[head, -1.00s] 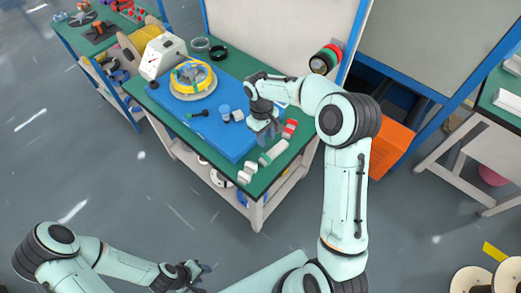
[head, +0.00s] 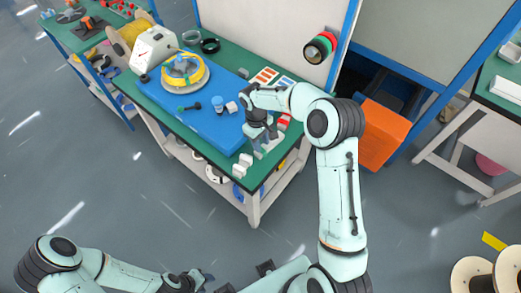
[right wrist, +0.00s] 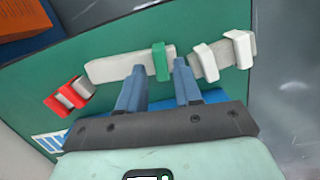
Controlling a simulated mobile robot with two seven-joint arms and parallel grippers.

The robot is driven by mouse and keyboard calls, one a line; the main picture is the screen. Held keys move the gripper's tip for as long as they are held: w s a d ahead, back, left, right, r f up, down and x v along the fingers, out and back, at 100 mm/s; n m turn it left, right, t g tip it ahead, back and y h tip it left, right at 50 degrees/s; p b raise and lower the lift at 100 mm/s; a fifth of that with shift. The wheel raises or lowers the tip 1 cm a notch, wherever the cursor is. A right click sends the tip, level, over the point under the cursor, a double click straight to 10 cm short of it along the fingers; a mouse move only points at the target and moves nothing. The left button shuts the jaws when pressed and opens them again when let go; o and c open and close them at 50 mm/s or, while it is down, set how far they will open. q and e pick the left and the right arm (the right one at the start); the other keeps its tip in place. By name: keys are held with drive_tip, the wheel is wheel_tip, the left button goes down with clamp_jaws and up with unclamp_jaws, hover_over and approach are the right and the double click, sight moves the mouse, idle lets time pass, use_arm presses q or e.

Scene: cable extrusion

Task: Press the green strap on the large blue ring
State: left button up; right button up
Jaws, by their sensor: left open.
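The green strap (right wrist: 161,62) sits on a pale grey bar (right wrist: 108,68) in the right wrist view. My right gripper (right wrist: 159,66) is open, with its blue fingertips on either side of the strap; I cannot tell whether they touch it. In the head view, my right gripper (head: 265,142) is over the table's front right edge and hides most of the bar. A yellow ring (head: 205,74) with blue pieces lies on a round stand on the blue mat at the left. I see no clear large blue ring on the table top. My left gripper (head: 196,279) is open and empty, low over the floor.
A white machine (head: 154,47) and upright panel stand behind. An orange bin (head: 382,135) is at the right.

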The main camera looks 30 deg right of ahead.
use_arm(q)
drive_tip(key=shift+s+f+b, duration=0.4)
drive_tip(key=shift+f+b, duration=0.05)
drive_tip(key=shift+f, duration=0.15)
use_arm(e)
drive_tip(key=shift+f, duration=1.35)
use_arm(q)
drive_tip(key=shift+w+r, duration=0.15)
use_arm(e)
drive_tip(key=shift+r, duration=0.15)
drive_tip(key=c, duration=0.6)
use_arm(q)
drive_tip(key=w+r+p, duration=0.1)
drive_tip(key=r, duration=0.1)
drive_tip(key=w+r+p, duration=0.2)
drive_tip(key=shift+w+r, duration=0.15)
drive_tip(key=shift+w, duration=0.1)
use_arm(e)
wheel_tip(320, 180, up, 8)
